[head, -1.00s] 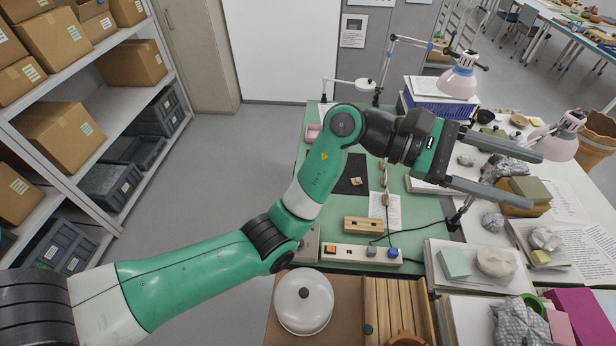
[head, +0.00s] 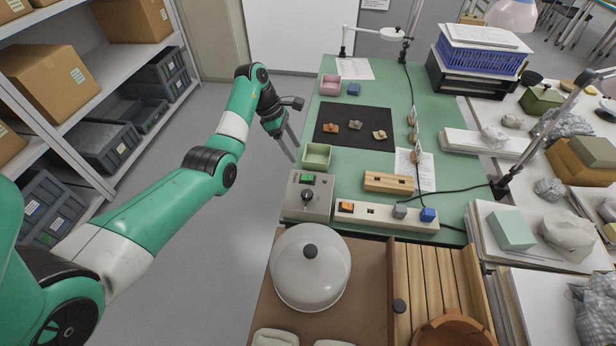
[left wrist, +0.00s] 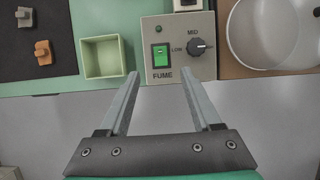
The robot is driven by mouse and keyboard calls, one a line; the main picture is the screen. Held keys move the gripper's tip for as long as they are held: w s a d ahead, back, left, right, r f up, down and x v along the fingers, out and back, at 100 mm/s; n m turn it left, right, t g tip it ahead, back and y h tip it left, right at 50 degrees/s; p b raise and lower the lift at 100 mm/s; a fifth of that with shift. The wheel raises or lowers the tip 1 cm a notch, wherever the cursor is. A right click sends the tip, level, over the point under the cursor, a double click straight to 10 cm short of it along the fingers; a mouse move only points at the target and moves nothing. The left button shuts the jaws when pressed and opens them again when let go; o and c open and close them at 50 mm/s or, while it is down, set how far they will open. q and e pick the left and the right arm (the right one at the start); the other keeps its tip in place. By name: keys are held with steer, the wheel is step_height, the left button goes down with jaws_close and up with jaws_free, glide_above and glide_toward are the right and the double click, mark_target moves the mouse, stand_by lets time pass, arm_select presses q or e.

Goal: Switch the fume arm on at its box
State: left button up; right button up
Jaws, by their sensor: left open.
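The fume box (head: 307,196) is a grey box at the left edge of the green table, and it shows upright in the left wrist view (left wrist: 178,68). Its green rocker switch (left wrist: 160,56) is above the label FUME, with a dark knob (left wrist: 199,46) marked LOW and MID to its right. My left gripper (head: 290,145) is open and empty, off the table's left edge. In the left wrist view its fingers (left wrist: 159,82) point toward the box's front edge. My right gripper is not in view.
A pale green tray (head: 317,156) stands beside the box. A power strip (head: 386,214) with an orange switch lies to its right. A white domed lid (head: 310,266) sits nearer. A dark mat (head: 354,131) holds 3 sherds. Floor left of the table is clear.

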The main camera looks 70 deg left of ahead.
mark_target(311, 177)
arm_select(q)
steer(key=b+x, duration=0.4)
steer(key=x, duration=0.6)
steer(key=shift+f, duration=0.1)
steer(key=shift+w+d+f+b, duration=0.2)
steer(key=shift+w+f+b, duration=0.1)
steer(key=shift+f, duration=0.2)
jaws_close()
